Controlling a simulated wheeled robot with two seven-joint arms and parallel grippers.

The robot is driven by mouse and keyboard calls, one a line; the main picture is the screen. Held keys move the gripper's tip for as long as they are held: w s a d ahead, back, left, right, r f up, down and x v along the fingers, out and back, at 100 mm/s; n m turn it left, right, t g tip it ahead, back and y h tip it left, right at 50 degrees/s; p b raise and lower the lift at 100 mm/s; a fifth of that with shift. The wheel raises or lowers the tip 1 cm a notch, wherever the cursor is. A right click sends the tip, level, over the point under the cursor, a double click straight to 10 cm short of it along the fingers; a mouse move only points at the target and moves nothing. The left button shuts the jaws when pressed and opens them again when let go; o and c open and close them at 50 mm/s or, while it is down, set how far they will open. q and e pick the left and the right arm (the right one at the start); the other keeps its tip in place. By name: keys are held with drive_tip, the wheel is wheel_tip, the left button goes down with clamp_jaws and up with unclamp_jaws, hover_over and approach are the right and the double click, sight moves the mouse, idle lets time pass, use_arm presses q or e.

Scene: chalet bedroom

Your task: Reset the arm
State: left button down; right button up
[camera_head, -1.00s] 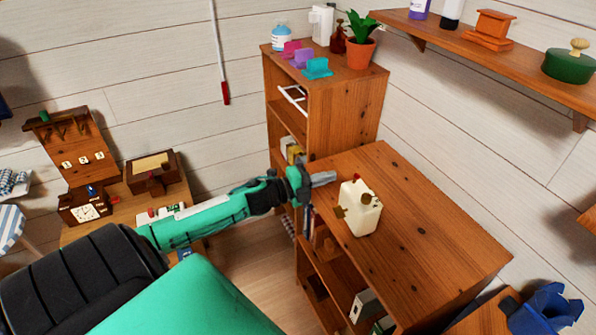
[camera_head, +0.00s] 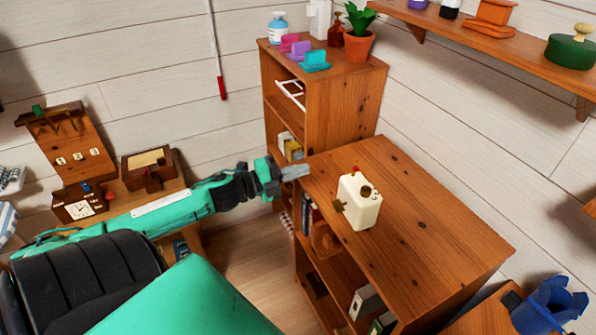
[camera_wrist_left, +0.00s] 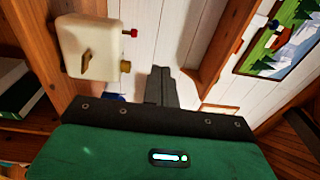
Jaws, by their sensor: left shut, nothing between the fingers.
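My left arm (camera_head: 190,207) comes in from the left in the head view and is stretched out towards the wooden cabinet. Its gripper (camera_head: 296,172) is shut and empty, at the left edge of the cabinet top. In the left wrist view the shut fingers (camera_wrist_left: 161,86) show against the white wall, with nothing between them. A cream box-like item (camera_head: 359,203) with a red knob and brown knobs stands on the cabinet top, to the right of the gripper and apart from it. It also shows at the upper left of the wrist view (camera_wrist_left: 88,48). My right gripper is out of view.
The low wooden cabinet (camera_head: 420,207) is mostly bare on top. A taller bookcase (camera_head: 342,108) stands behind it, with a potted plant (camera_head: 358,42) on top. A wall shelf (camera_head: 490,45) is at upper right. A small desk clock (camera_head: 80,207) is at left.

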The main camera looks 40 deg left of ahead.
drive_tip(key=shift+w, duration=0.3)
